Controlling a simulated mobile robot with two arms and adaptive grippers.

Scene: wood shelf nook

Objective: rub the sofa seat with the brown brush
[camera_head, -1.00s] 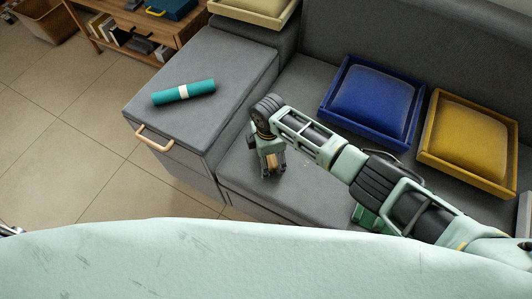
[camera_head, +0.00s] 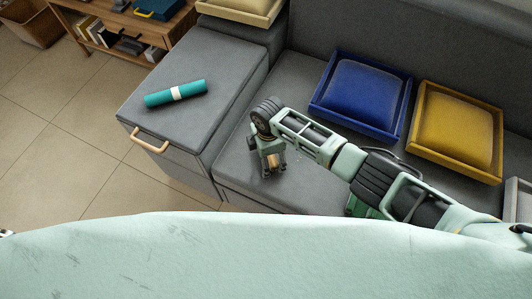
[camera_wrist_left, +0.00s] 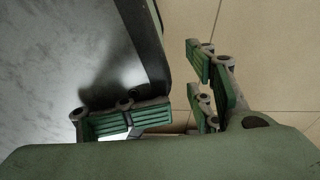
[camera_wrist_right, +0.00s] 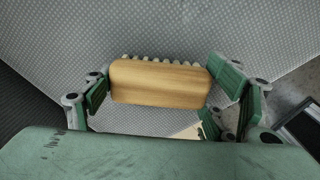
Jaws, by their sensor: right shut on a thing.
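The brown brush (camera_wrist_right: 160,84) is a wooden block with pale bristles along its far edge in the right wrist view. My right gripper (camera_wrist_right: 160,92) is shut on it, one finger at each end. In the head view my right gripper (camera_head: 273,165) points down at the grey sofa seat (camera_head: 300,82), near its front left part, with the brush (camera_head: 274,160) showing between the fingers. Whether the bristles touch the seat I cannot tell. My left gripper (camera_wrist_left: 170,108) is open and empty in the left wrist view, with floor tiles behind it.
A blue tray with a cushion (camera_head: 360,95) and a yellow one (camera_head: 455,130) sit on the sofa to the right. A teal roll (camera_head: 176,94) lies on the grey side unit (camera_head: 215,60), which has a wooden handle (camera_head: 150,140). A wooden shelf (camera_head: 125,25) stands at the back left.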

